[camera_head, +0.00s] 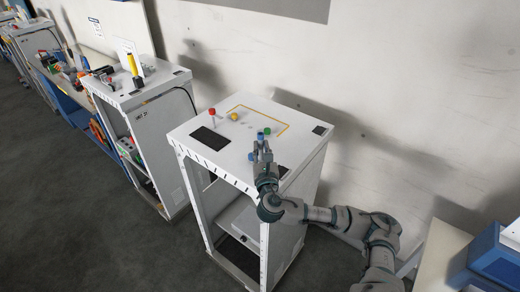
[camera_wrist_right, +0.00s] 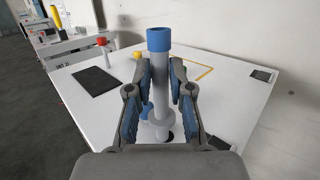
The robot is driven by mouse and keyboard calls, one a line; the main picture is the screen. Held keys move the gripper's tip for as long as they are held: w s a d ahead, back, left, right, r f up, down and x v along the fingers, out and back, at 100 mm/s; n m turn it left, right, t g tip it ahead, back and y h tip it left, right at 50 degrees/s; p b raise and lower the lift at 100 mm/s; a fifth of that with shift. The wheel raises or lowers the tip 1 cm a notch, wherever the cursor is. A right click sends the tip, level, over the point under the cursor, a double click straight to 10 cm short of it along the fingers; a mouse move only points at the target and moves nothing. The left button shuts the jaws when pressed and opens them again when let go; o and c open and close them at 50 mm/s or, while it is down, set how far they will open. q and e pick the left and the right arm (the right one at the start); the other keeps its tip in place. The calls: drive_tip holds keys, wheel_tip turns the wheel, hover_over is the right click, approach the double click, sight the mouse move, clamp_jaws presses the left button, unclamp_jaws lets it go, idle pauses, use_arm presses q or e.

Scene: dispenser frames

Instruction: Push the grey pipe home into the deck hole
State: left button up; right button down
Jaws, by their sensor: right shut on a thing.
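The grey pipe (camera_wrist_right: 159,75) has a blue collar at its top and stands roughly upright between the fingers of my right gripper (camera_wrist_right: 160,85). The gripper is shut on the pipe, with a blue-padded finger on each side. In the head view the right gripper (camera_head: 263,152) is over the front right of the white deck (camera_head: 205,150). A dark round opening, seemingly the deck hole (camera_wrist_right: 169,138), shows beside the pipe's lower end. I cannot tell how deep the pipe sits. My left gripper is out of view.
A red-topped post (camera_head: 212,114), a yellow knob (camera_head: 234,116) and a green knob (camera_head: 267,131) stand on the deck. A black pad (camera_head: 209,137) lies at its left. A second cabinet (camera_head: 145,90) stands to the left, and a wall rises behind.

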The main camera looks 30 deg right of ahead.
drive_tip(key=shift+d, duration=0.5)
idle(0.4)
drive_tip(key=shift+a+p, duration=0.15)
drive_tip(key=shift+p, duration=0.3)
drive_tip(key=shift+p, duration=0.3)
idle(0.3)
drive_tip(key=shift+f+b, duration=1.1)
drive_tip(key=shift+f, duration=0.9)
drive_tip(key=c, duration=1)
unclamp_jaws()
drive_tip(key=shift+o, duration=0.2)
drive_tip(key=v, duration=1.2)
drive_tip(key=shift+w+f, duration=0.1)
drive_tip(key=shift+f, duration=0.05)
